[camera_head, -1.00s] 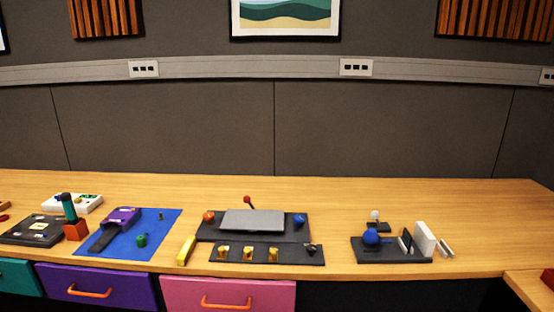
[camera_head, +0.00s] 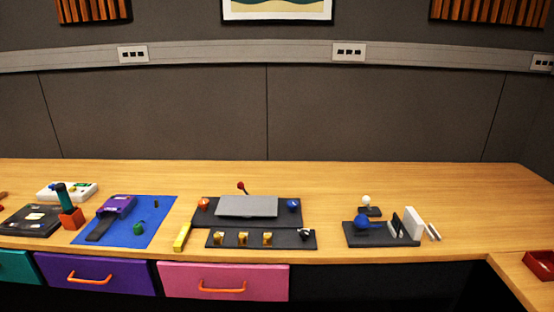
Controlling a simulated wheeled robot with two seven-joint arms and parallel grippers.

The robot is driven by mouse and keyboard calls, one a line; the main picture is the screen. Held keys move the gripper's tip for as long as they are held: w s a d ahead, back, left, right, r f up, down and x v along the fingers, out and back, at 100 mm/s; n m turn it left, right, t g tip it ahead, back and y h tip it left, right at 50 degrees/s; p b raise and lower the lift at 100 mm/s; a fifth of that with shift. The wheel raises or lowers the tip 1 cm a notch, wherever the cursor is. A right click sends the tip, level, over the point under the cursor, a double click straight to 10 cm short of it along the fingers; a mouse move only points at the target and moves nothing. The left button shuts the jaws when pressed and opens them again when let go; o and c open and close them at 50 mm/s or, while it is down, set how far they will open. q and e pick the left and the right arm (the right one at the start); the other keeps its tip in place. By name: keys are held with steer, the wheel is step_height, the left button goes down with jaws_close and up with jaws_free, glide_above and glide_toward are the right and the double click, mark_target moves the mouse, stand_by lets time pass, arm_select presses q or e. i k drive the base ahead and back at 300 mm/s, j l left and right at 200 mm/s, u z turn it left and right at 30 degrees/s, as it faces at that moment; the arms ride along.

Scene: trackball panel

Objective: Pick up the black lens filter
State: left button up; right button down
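A thin dark upright plate (camera_head: 397,224), which may be the black lens filter, stands on the dark panel (camera_head: 360,240) at the right of the desk. It is small, and I cannot tell its exact shape. A blue ball (camera_head: 362,221) sits to its left on the same panel. A white upright block (camera_head: 413,222) stands just to its right and may hide part of what is beside it. Neither of my grippers shows in the head view.
The wooden desk (camera_head: 440,190) is clear behind the panel. Thin pale plates (camera_head: 434,232) stand right of the white block. A grey-plated panel (camera_head: 246,207), a row of brass pieces (camera_head: 243,238) and a blue mat (camera_head: 150,230) lie leftward. A red tray (camera_head: 540,265) is at far right.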

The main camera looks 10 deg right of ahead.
mark_target(396, 223)
steer(key=z, duration=1.25)
steer(key=i+j, duration=0.15)
steer(key=i, duration=0.3)
steer(key=i+j+u, duration=0.1)
steer(key=i, duration=0.35)
